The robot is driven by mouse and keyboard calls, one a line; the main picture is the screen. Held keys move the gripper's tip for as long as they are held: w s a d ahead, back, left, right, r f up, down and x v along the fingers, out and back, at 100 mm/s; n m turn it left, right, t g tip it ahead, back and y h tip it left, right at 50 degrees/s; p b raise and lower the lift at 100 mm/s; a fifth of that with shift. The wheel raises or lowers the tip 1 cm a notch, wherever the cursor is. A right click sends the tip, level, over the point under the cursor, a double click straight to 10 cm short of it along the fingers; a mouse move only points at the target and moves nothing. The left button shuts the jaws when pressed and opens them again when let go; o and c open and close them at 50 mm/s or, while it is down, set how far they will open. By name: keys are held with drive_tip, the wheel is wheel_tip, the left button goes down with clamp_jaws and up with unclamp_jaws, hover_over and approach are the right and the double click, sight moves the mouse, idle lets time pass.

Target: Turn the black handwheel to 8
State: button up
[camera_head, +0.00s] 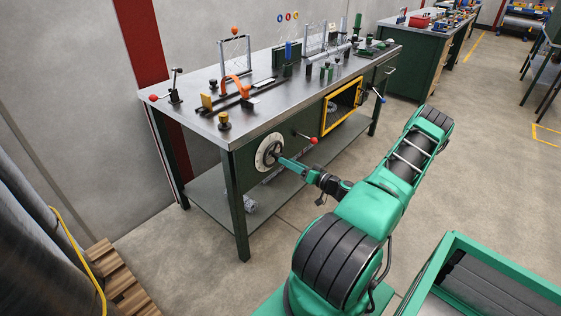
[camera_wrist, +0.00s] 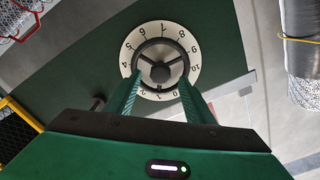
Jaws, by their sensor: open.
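The black handwheel (camera_wrist: 161,73) has a round hub and spokes. It sits in the middle of a white numbered dial ring (camera_wrist: 128,52) on the green bench front. In the head view the dial (camera_head: 262,158) is on the near left of the bench panel, with the wheel partly hidden by my gripper (camera_head: 279,159). In the wrist view my gripper (camera_wrist: 159,82) is open, its green fingers reaching either side of the wheel's lower part. I cannot tell if they touch the rim. Numerals up to 10 run round the ring; I cannot tell which number the wheel indicates.
A red-knobbed lever (camera_head: 312,140) sticks out right of the dial, near my gripper. A yellow-framed opening (camera_head: 324,117) is farther right. The steel bench top (camera_head: 206,121) carries several fixtures. A bench leg (camera_head: 237,213) stands left of the dial.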

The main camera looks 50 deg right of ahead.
drive_tip(key=shift+w+a+n, duration=0.1)
drive_tip(key=shift+w+n, duration=0.55)
drive_tip(key=shift+n, duration=0.55)
drive_tip(key=shift+w+n, duration=0.7)
drive_tip(key=shift+n, duration=0.5)
drive_tip(key=shift+w+a+n, duration=0.1)
drive_tip(key=shift+w+n, duration=0.55)
drive_tip(key=shift+n, duration=0.55)
drive_tip(key=c, duration=0.8)
drive_tip(key=m, duration=1.2)
drive_tip(key=shift+d, duration=0.15)
